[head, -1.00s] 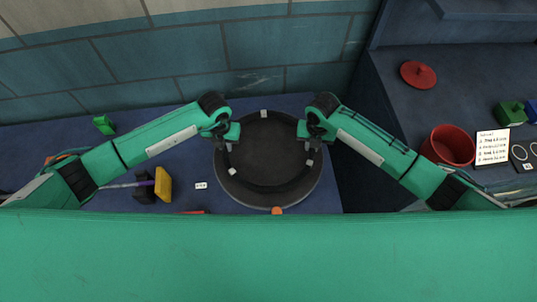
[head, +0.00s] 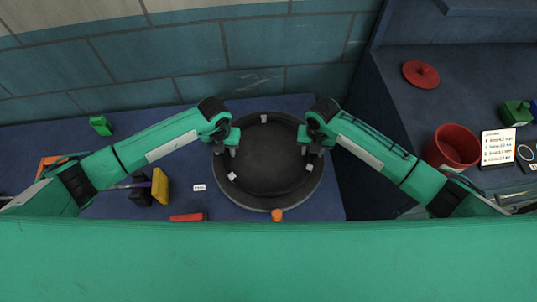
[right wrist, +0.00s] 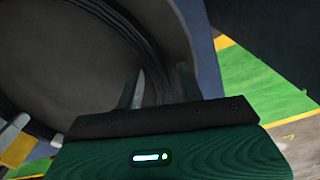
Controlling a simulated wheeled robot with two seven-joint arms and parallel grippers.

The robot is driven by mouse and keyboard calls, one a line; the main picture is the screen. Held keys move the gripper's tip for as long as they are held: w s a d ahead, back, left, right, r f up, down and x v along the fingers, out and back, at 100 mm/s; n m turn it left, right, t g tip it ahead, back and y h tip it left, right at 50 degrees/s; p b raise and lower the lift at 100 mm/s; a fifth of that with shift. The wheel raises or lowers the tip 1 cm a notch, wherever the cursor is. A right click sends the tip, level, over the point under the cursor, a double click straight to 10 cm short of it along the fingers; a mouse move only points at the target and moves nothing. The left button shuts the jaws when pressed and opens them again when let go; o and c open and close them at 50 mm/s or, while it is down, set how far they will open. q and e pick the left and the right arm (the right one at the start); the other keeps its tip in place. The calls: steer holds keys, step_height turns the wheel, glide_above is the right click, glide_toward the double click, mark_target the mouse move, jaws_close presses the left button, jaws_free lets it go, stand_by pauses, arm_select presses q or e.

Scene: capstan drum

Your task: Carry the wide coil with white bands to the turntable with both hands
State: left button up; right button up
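The wide dark coil (head: 262,192) lies as a ring on the round grey turntable (head: 246,203), inside its rim. White bands show at its back and at its front left and right. My left gripper (head: 227,151) is at the coil's left side, its fingers apart. My right gripper (head: 311,150) is at the coil's right side, also with fingers apart. In the right wrist view, the dark ridged coil (right wrist: 147,48) runs down between the spread fingers of the right gripper (right wrist: 160,88). Gaps seem to show beside it.
An orange knob (head: 277,215) sits at the turntable's front edge. A red pot (head: 455,148) and red lid (head: 421,74) stand right. A tiled wall rises behind.

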steer(key=shift+r, duration=0.1)
arm_select(q)
step_height(320, 180, up, 12)
arm_select(e)
step_height(320, 180, up, 12)
stand_by(0.6)
stand_by(0.4)
